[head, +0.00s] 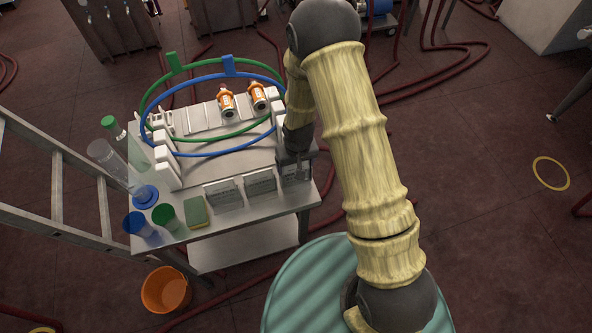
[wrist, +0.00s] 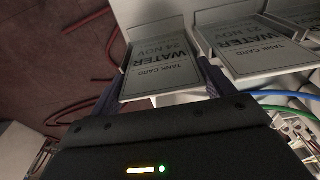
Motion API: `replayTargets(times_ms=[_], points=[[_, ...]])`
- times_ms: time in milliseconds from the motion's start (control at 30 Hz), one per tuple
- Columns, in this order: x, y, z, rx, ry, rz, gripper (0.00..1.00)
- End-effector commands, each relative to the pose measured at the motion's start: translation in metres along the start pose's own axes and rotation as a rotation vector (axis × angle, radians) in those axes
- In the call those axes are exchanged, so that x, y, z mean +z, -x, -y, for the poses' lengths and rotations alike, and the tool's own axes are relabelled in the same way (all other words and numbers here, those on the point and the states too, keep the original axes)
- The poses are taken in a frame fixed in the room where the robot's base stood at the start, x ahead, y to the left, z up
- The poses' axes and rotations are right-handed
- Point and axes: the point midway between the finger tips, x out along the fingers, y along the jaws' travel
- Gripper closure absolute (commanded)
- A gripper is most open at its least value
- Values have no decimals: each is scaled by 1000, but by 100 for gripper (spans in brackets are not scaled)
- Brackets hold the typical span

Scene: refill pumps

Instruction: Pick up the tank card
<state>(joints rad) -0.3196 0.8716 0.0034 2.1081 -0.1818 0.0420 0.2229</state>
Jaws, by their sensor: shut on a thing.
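Several grey tank cards stand in a row along the front right of the small table in the head view. The left one (head: 223,193) and the middle one (head: 260,183) are clear of my gripper. My gripper (head: 294,165) is at the right-hand card (head: 296,173), near the table's right end. In the wrist view my gripper (wrist: 160,92) has a finger on each side of a tank card (wrist: 161,62) reading "WATER" and "24 NOV", and is shut on it. The card is at its pale holder; I cannot tell whether it is lifted clear.
The neighbouring card (wrist: 254,48) stands close beside the held one. A ladder (head: 60,190) leans at the left; an orange bucket (head: 166,290) stands on the floor.

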Motion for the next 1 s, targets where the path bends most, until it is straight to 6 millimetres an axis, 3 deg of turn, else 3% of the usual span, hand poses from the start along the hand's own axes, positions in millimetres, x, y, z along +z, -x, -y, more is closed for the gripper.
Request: replayTargets(times_ms=[367, 800, 1000], points=[[-3, 16, 0, 0, -1, -4, 41], [-12, 84, 0, 0, 0, -5, 41], [-12, 98, 0, 0, 0, 0, 41]])
